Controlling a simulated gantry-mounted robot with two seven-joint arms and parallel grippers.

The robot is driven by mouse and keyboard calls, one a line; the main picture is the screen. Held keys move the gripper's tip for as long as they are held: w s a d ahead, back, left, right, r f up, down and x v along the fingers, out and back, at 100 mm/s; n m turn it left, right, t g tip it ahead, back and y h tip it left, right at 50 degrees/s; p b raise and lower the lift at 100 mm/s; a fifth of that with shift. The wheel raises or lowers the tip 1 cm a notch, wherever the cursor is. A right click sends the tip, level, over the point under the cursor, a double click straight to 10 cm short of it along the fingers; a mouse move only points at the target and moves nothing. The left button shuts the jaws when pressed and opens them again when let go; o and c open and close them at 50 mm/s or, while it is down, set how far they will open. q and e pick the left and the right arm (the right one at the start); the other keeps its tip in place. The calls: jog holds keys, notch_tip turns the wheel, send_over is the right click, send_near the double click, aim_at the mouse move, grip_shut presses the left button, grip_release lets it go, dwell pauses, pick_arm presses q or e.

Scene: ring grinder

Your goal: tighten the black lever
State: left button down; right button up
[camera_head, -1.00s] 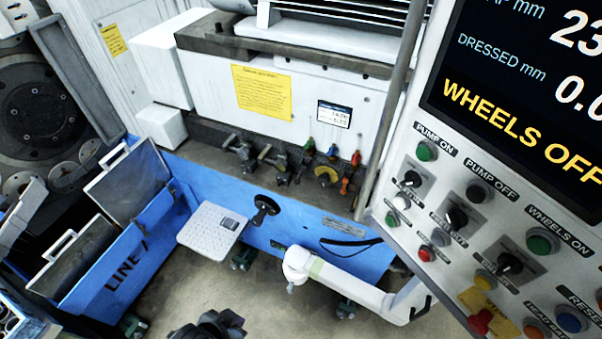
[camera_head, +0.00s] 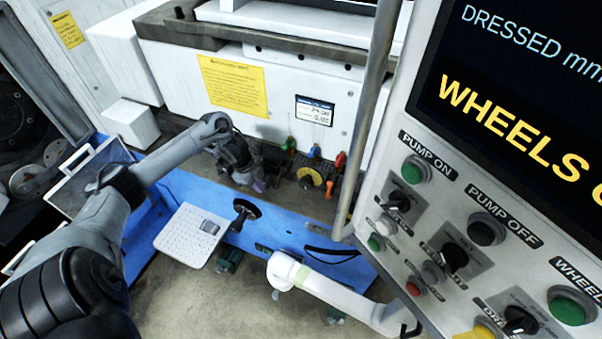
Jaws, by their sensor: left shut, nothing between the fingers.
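My left gripper (camera_head: 256,184) is in front of the row of fittings along the lower edge of the white machine, above the blue trough. It is shut and appears to hold nothing. The gripper and wrist cover the dark lever-like fittings at the left of that row, so I cannot tell whether it touches one or which is the black lever. A dark valve-like fitting (camera_head: 278,162) shows partly, just right of the gripper. My right gripper is not in view.
A black round knob (camera_head: 246,208) stands on the blue trough (camera_head: 185,187) beside a white perforated plate (camera_head: 190,236). Green, blue and red handles lie right of the gripper. A control panel (camera_head: 455,215) and a white jointed arm (camera_head: 335,285) fill the right side.

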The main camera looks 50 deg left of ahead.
aim_at(278, 179)
pick_arm(q)
jog(key=w+a+r+t+y, duration=0.1)
jog(key=w+a+r, duration=0.3)
jog(key=r, duration=0.3)
jog(key=shift+w+a+t+b, duration=0.2)
jog(key=shift+w+t+b, duration=0.1)
jog(key=shift+w+b, duration=0.05)
jog(key=p+x, duration=0.1)
jog(key=x, duration=1.2)
jog(key=shift+w+a+f, duration=0.1)
jog(key=shift+f, duration=0.3)
jog(key=shift+f, duration=0.1)
